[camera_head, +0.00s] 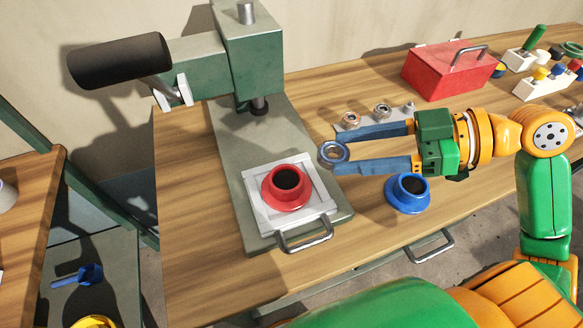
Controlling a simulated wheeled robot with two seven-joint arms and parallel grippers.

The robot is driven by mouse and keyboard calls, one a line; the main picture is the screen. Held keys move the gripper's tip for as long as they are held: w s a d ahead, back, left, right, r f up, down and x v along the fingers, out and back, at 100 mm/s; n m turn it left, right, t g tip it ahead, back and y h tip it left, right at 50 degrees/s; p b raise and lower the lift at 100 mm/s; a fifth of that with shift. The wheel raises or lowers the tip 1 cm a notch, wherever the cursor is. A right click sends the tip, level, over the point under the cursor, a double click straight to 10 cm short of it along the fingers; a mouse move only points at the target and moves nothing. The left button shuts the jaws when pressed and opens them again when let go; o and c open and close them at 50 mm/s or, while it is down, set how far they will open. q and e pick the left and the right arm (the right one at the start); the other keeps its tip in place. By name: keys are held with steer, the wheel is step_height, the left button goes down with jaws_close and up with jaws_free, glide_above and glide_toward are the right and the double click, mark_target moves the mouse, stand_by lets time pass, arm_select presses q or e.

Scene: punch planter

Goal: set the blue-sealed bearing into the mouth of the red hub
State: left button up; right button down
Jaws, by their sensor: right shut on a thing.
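The red hub (272,191) stands upright on a white plate (252,201) on the base of the green press, its dark round mouth facing up. My right gripper (333,155) comes in from the right, its two long blue fingers shut on the blue-sealed bearing (334,153). The bearing is a metal ring with a blue seal, held at the fingertips. In the picture it is up and to the right of the red hub, apart from it. Its exact height cannot be told. My left gripper is not in view.
The green press (229,55) with a black handle (120,61) rises behind the hub. A blue hub (408,201) stands on the table to the right. Two other bearings sit on a grey holder (345,125) behind my fingers. A red toolbox (446,71) stands farther back.

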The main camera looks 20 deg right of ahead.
glide_above(301, 180)
steer(key=f, duration=0.6)
steer(key=shift+s+d+p, duration=0.15)
steer(key=shift+s+p, duration=0.15)
steer(key=shift+p, duration=0.1)
steer(key=f, duration=0.4)
steer(key=shift+w+p, duration=0.2)
steer(key=shift+p, duration=0.2)
